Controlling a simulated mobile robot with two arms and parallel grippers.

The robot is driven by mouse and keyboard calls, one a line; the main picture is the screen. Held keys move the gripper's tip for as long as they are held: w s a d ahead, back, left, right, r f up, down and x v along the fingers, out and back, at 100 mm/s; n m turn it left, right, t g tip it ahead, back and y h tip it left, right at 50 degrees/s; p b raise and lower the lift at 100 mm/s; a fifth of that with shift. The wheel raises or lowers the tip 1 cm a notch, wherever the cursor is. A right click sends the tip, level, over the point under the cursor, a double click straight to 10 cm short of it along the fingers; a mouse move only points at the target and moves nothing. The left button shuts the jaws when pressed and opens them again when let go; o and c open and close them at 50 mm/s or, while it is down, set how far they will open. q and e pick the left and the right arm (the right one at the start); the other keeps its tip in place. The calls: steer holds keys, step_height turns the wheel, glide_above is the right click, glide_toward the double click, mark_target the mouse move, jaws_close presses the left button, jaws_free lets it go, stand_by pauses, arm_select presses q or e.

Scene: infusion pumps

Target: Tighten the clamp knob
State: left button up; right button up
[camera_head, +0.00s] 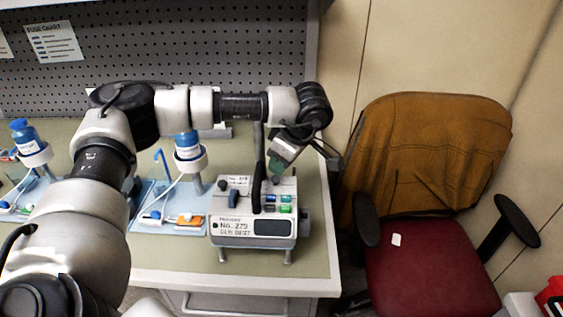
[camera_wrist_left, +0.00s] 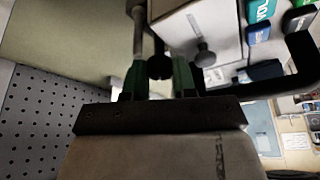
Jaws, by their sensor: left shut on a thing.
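The infusion pump (camera_head: 252,230), a white box labelled No. 279, stands on the bench near its right end. My left arm reaches over from the left, and its gripper (camera_head: 276,165) points down behind the pump's top. In the left wrist view, the green fingers of my left gripper (camera_wrist_left: 159,78) are closed around a dark round clamp knob (camera_wrist_left: 159,66) at the back of the pump (camera_wrist_left: 198,22). A metal post (camera_wrist_left: 138,30) rises beside the knob. In the head view the clamp knob is hidden behind the pump and gripper. My right gripper is not in view.
Blue-capped bottles on stands (camera_head: 188,146) and blue trays (camera_head: 165,222) are left of the pump. A pegboard (camera_head: 240,60) is behind. A red chair (camera_head: 430,265) with a brown jacket stands right of the bench. A grey knob (camera_wrist_left: 205,56) is close to my fingers.

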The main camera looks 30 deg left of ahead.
arm_select(q)
steer(key=shift+m, duration=0.5)
steer(key=o, duration=0.7)
steer(key=shift+c, duration=0.2)
steer(key=shift+r, duration=0.1)
steer(key=b+v, duration=0.1)
steer(key=v, duration=0.9)
steer(key=shift+s+r, duration=0.2)
steer(key=shift+r, duration=0.1)
steer(key=shift+d, duration=0.15)
